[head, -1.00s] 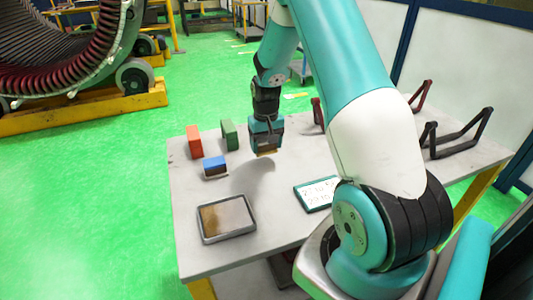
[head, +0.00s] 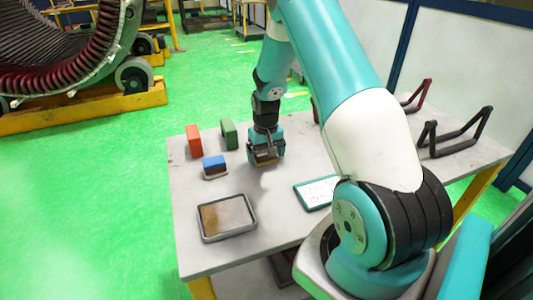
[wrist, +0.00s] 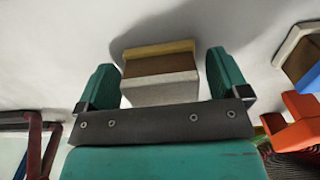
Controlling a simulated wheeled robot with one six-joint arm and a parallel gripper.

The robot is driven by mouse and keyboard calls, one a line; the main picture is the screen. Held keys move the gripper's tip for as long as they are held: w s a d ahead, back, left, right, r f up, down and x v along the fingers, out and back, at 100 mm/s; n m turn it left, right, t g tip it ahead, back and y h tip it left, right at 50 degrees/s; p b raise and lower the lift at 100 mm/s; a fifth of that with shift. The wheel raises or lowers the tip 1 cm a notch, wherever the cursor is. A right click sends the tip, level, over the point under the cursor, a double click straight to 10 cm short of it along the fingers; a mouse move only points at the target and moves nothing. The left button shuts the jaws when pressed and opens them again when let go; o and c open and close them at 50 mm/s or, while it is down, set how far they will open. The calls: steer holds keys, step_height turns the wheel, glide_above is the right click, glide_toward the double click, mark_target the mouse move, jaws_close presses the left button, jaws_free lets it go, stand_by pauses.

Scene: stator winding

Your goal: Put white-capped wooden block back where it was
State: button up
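The white-capped wooden block (wrist: 160,80) is between the two fingers in the wrist view, its pale cap nearest my palm and a yellow strip at its far end. My gripper (wrist: 165,70) is open around it; a gap shows between the block and the right finger, a smaller one at the left. In the head view my gripper (head: 265,158) is low over the table (head: 185,245), pointing down, with the block (head: 263,158) partly hidden between its fingers. The block seems to be at the tabletop; its contact is unclear.
A blue-topped block (head: 214,163), a red block (head: 194,141) and a green block (head: 229,135) stand to the left. A grey-rimmed tray (head: 203,226) lies in front, a teal-framed tablet (head: 316,193) to the right. Dark brackets (head: 455,140) stand at the far right.

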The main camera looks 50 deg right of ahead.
mark_target(266, 150)
step_height(266, 150, up, 12)
steer(key=a+r+n, duration=0.3)
steer(key=a+r, duration=0.3)
steer(key=a, duration=0.6)
steer(key=s+a+r+n+y, duration=0.2)
steer(key=s+a+r+n, duration=0.1)
steer(key=s+a, duration=0.8)
steer(key=s+a+r+n+y, duration=0.2)
steer(key=s+a+n, duration=0.4)
steer(key=s+a, duration=0.5)
steer(key=shift+s+a+r+b, duration=0.25)
steer(key=shift+r+b, duration=0.15)
steer(key=shift+r, duration=0.5)
